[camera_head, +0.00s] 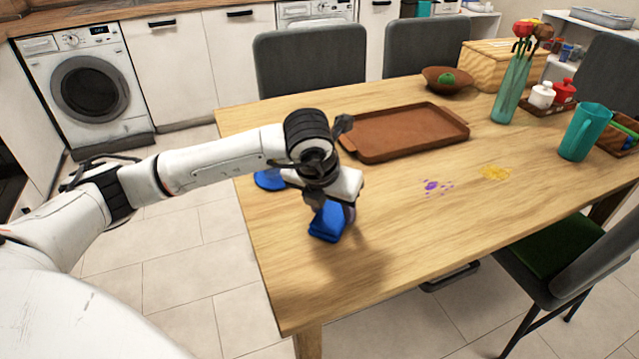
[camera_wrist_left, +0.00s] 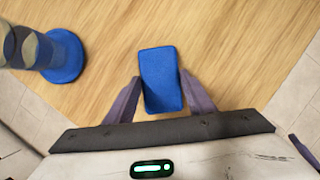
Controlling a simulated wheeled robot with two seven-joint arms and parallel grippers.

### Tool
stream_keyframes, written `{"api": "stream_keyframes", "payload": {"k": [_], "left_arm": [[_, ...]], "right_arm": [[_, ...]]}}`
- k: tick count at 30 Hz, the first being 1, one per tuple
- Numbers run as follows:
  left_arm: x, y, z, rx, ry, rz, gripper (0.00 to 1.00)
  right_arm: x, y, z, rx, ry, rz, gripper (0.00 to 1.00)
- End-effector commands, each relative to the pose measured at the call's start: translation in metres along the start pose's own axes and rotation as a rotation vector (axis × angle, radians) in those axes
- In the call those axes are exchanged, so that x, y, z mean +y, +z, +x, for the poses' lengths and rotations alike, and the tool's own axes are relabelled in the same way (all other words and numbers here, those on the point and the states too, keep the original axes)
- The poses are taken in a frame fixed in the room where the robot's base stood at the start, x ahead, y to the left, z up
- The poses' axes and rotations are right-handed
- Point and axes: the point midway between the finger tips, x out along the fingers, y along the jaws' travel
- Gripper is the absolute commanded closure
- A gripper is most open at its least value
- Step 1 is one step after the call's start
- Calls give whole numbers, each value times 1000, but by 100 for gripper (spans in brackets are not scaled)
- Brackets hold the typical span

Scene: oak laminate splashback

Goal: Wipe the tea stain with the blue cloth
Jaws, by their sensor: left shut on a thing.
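The blue cloth (camera_head: 327,223) is a folded blue block at the near left part of the wooden table. My left gripper (camera_head: 336,204) is shut on it, and the cloth sits between its two fingers in the left wrist view (camera_wrist_left: 160,85). A shadow lies on the table near it; whether the cloth touches the wood I cannot tell. Two stains lie to the right of the gripper: a purple one with small spots (camera_head: 431,186) and a yellow-orange one (camera_head: 495,172) farther right. Both are apart from the cloth. My right gripper is not in view.
A brown tray (camera_head: 403,152) lies behind the stains. A blue round base (camera_wrist_left: 66,56) stands left of the cloth, partly hidden by my arm in the head view. A glass vase (camera_head: 508,97) and teal pitcher (camera_head: 584,133) stand right. The table's front is clear.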

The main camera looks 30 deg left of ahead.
Motion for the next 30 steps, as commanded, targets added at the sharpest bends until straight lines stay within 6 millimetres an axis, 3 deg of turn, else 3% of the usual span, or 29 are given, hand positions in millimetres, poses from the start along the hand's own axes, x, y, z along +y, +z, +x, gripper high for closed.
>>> {"api": "stream_keyframes", "payload": {"k": [2, 6, 22, 30], "left_arm": [[3, -2, 2, 3, 1, 3, 72], [2, 9, -23, -1, -1, 4, 72], [0, 27, -65, 0, -3, 6, 72], [0, 31, -74, 0, -2, 6, 72]], "right_arm": [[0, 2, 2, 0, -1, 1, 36], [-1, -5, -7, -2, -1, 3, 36], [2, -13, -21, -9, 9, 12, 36], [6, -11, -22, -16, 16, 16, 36]]}}
